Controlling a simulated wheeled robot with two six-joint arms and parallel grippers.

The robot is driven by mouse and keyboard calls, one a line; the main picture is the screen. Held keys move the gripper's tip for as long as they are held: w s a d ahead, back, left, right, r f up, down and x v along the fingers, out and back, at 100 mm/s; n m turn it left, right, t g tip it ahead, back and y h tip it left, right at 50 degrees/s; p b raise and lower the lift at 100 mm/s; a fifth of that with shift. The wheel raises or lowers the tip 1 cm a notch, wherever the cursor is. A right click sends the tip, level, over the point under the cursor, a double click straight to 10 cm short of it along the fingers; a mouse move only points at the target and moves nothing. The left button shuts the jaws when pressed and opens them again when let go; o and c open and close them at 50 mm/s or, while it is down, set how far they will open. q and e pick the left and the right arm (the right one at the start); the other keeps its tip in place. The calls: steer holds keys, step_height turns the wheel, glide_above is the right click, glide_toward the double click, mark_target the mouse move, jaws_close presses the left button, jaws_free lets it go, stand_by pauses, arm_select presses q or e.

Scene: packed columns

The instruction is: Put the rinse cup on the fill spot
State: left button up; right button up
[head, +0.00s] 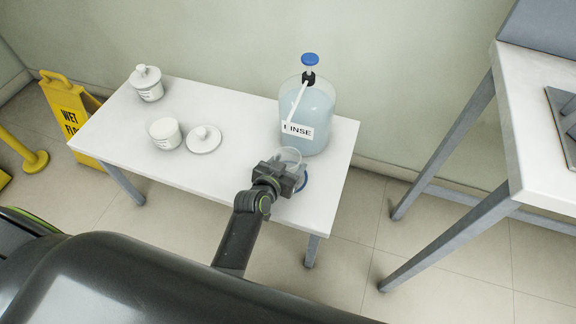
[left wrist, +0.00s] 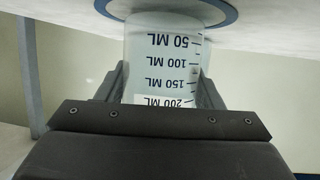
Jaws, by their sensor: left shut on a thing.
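The rinse cup (head: 290,155) is a clear cup with ML marks, at the front right of the white table. It shows upside down in the left wrist view (left wrist: 165,60), between the fingers. My left gripper (head: 284,174) is shut on the cup. The fill spot is a blue-ringed disc, partly hidden behind the gripper in the head view (head: 304,182). In the left wrist view, the cup's base lies inside the fill spot's ring (left wrist: 228,14). I cannot tell whether the base touches it. My right gripper is not in view.
A large rinse bottle (head: 310,110) with a blue pump top stands just behind the cup. A lidded white jar (head: 148,86), an open white jar (head: 165,134) and a loose lid (head: 204,139) are on the table's left half. Another table (head: 535,150) stands at right.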

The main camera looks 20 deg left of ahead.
arm_select(q)
steer(key=shift+f, duration=0.2)
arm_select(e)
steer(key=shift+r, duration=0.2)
arm_select(q)
steer(key=o, duration=1)
steer(key=shift+c, duration=0.2)
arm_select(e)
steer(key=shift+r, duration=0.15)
arm_select(q)
steer(key=shift+r, duration=0.1)
